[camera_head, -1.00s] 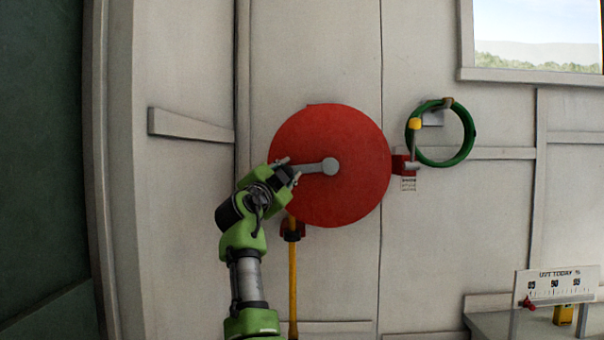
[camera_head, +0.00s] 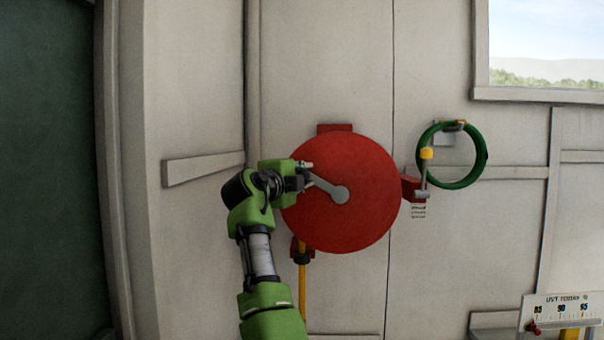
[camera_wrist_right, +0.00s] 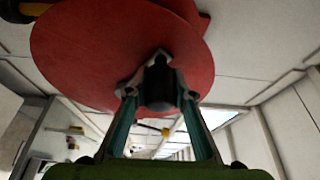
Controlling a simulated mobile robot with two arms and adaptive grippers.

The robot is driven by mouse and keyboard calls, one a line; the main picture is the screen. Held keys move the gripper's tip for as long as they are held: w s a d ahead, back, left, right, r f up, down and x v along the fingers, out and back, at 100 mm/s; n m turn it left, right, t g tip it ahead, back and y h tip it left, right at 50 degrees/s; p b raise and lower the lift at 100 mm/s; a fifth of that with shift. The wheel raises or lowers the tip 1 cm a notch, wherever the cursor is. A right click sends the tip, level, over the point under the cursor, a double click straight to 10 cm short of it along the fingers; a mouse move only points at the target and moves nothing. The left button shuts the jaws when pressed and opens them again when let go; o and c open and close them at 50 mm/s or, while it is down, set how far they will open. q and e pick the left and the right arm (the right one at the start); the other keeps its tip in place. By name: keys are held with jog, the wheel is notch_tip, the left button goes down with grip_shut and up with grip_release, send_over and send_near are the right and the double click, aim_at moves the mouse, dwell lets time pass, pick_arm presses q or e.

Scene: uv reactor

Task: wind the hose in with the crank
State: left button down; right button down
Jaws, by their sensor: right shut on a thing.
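A large red hose reel disc (camera_head: 350,225) is mounted on the wall in the head view. A grey crank arm (camera_head: 328,190) runs from its hub up and left to my right gripper (camera_head: 303,176). My right gripper is shut on the crank's handle at the disc's upper left edge. In the right wrist view the dark handle (camera_wrist_right: 158,85) sits between the fingers, with the red disc (camera_wrist_right: 110,50) behind it. The yellow hose (camera_head: 302,285) hangs straight down from a red and black fitting (camera_head: 301,252) below the disc. My left gripper is not in view.
A coiled green hose (camera_head: 479,160) hangs on the wall to the right, beside a yellow-tipped lever (camera_head: 426,155) on a red bracket (camera_head: 411,188). A gauge board (camera_head: 560,310) stands at lower right.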

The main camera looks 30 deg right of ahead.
jog(key=shift+s+d+r, duration=0.1)
jog(key=shift+s+r, duration=0.05)
jog(key=shift+r, duration=0.5)
jog(key=c, duration=2)
grip_release()
jog(key=shift+o, duration=1.4)
jog(key=shift+f, duration=0.2)
jog(key=shift+f, duration=0.1)
jog(key=v, duration=1.2)
